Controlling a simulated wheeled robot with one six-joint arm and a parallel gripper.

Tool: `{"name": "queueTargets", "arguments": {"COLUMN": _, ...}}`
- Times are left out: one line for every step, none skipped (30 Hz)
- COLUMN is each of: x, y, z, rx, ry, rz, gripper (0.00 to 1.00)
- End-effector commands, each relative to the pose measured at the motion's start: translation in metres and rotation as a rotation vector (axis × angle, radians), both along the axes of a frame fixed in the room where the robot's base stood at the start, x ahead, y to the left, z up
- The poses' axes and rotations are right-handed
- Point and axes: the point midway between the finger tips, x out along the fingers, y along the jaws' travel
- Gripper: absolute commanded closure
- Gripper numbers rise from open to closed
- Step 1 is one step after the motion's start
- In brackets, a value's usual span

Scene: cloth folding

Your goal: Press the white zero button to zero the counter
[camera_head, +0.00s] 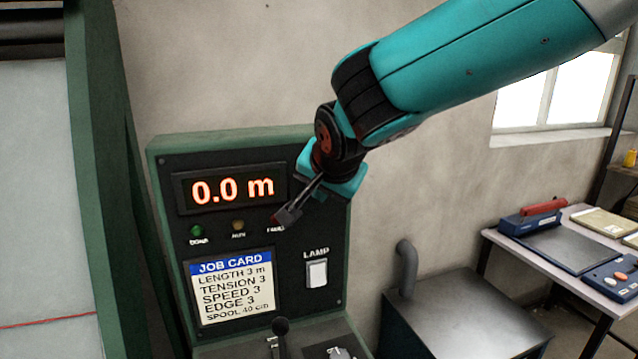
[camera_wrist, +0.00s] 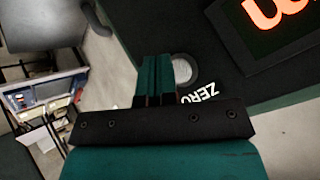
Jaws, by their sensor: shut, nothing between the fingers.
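The white zero button (camera_wrist: 182,70) shows in the wrist view as a pale round disc in a grey ring, beside the word ZERO. My gripper (camera_wrist: 158,62) is shut and empty, and its fingers partly cover the button's left side. I cannot tell whether the fingertips touch it. In the head view my gripper (camera_head: 286,218) is in front of the panel's upper right, and the zero button is hidden behind my arm. The counter display (camera_head: 232,190) reads 0.0 m in orange; part of it also shows in the wrist view (camera_wrist: 272,14).
The green-framed control panel (camera_head: 160,215) carries a job card (camera_head: 231,286), a white lamp switch (camera_head: 317,273) and small indicator lamps. A black-knobbed lever (camera_head: 281,326) stands below. A dark metal box (camera_head: 455,310) and a table (camera_head: 590,222) with equipment are to the right.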

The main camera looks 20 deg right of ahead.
Motion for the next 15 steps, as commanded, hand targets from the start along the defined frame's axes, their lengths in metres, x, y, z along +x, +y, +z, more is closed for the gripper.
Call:
{"name": "queueTargets", "arguments": {"x": -0.001, "y": 0.0, "z": 0.0, "rx": 0.001, "ry": -0.001, "rz": 0.001, "gripper": 1.0}}
{"name": "queueTargets", "arguments": {"x": -0.002, "y": 0.0, "z": 0.0, "rx": 0.001, "ry": -0.001, "rz": 0.001, "gripper": 1.0}}
{"name": "queueTargets", "arguments": {"x": -0.002, "y": 0.0, "z": 0.0, "rx": 0.0, "ry": 0.0, "rz": 0.0, "gripper": 1.0}}
{"name": "queueTargets", "arguments": {"x": -0.002, "y": 0.0, "z": 0.0, "rx": 0.0, "ry": 0.0, "rz": 0.0, "gripper": 1.0}}
{"name": "queueTargets", "arguments": {"x": -0.002, "y": 0.0, "z": 0.0, "rx": 0.0, "ry": 0.0, "rz": 0.0, "gripper": 1.0}}
{"name": "queueTargets", "arguments": {"x": -0.002, "y": 0.0, "z": 0.0, "rx": 0.0, "ry": 0.0, "rz": 0.0, "gripper": 1.0}}
{"name": "queueTargets", "arguments": {"x": -0.001, "y": 0.0, "z": 0.0, "rx": 0.0, "ry": 0.0, "rz": 0.0, "gripper": 1.0}}
{"name": "queueTargets", "arguments": {"x": -0.001, "y": 0.0, "z": 0.0, "rx": 0.0, "ry": 0.0, "rz": 0.0, "gripper": 1.0}}
{"name": "queueTargets", "arguments": {"x": -0.002, "y": 0.0, "z": 0.0, "rx": 0.0, "ry": 0.0, "rz": 0.0, "gripper": 1.0}}
{"name": "queueTargets", "arguments": {"x": -0.002, "y": 0.0, "z": 0.0, "rx": 0.0, "ry": 0.0, "rz": 0.0, "gripper": 1.0}}
{"name": "queueTargets", "arguments": {"x": -0.004, "y": 0.0, "z": 0.0, "rx": 0.001, "ry": -0.001, "rz": 0.001, "gripper": 1.0}}
{"name": "queueTargets", "arguments": {"x": -0.006, "y": 0.0, "z": 0.0, "rx": 0.001, "ry": -0.001, "rz": 0.001, "gripper": 1.0}}
{"name": "queueTargets", "arguments": {"x": -0.008, "y": 0.0, "z": 0.0, "rx": 0.001, "ry": -0.001, "rz": 0.001, "gripper": 1.0}}
{"name": "queueTargets", "arguments": {"x": -0.011, "y": 0.0, "z": -0.001, "rx": 0.001, "ry": -0.001, "rz": 0.001, "gripper": 1.0}}
{"name": "queueTargets", "arguments": {"x": -0.015, "y": 0.0, "z": -0.001, "rx": 0.001, "ry": -0.001, "rz": 0.001, "gripper": 1.0}}
